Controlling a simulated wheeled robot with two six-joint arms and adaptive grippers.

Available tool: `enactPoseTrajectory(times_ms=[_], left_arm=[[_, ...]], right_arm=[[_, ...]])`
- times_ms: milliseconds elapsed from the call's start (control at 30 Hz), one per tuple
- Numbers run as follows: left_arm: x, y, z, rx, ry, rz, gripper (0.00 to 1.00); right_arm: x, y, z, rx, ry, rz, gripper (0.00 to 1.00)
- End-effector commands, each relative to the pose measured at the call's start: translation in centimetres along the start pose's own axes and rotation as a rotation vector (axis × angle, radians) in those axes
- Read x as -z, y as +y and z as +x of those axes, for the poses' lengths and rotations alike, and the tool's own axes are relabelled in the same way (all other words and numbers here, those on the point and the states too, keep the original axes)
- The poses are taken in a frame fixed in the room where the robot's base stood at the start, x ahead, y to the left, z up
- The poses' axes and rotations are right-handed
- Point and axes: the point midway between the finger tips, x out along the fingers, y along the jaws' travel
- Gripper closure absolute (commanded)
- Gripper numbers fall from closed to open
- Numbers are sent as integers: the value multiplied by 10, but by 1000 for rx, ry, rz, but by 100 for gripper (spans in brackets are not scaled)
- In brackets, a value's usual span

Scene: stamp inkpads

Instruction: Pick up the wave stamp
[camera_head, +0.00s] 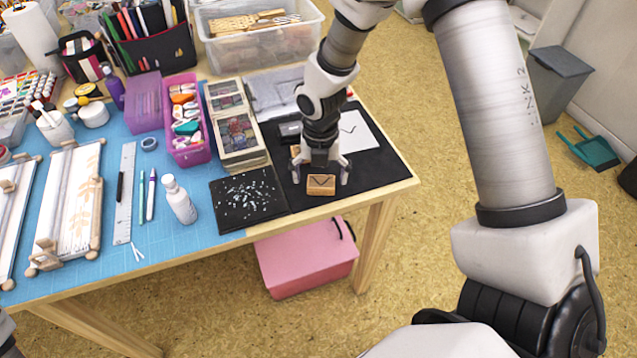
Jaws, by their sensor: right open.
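A small wooden stamp block (321,188) with a dark V-like mark on top lies on the black mat (376,172) near the table's front right corner. I cannot tell for sure whether this mark is the wave. My right gripper (320,174) points down just above and behind the block, open and empty. Its two fingers are apart, one toward each side of the block's far edge; I cannot tell whether they touch it. My left gripper is out of view.
Left of the mat are a black speckled sheet (248,198), a stack of inkpad boxes (238,138) and a white bottle (180,205). A dark pad (290,129) lies behind the gripper. The mat right of the block is clear. A pink box (305,262) stands under the table.

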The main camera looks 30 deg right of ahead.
Motion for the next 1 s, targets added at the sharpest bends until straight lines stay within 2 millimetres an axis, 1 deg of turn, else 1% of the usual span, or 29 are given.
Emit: enactPoseTrajectory(times_ms=[33, 100, 300, 367, 400, 433, 467, 500, 833, 933, 1000], left_arm=[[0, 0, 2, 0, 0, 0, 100], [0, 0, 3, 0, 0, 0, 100], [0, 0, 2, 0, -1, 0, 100], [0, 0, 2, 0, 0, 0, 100], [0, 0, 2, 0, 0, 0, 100], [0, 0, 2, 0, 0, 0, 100], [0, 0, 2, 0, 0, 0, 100], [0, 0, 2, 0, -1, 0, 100], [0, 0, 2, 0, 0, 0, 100], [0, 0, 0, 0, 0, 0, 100], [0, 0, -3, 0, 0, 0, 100]], right_arm=[[0, 0, 9, 1, 1, -1, 8], [0, 0, 14, 1, 1, 0, 8], [0, 0, 14, 0, -1, 0, 8], [0, 0, 14, 0, -1, 0, 30], [0, 0, 14, 0, -1, 0, 44], [0, 0, 14, 0, -1, 0, 54], [0, 0, 14, 0, 0, 0, 65], [0, 0, 14, 0, 0, 0, 72], [0, 0, 13, 0, 0, 0, 73], [0, 0, 2, -1, -2, 0, 73], [0, 1, -12, -2, -3, 1, 73]])
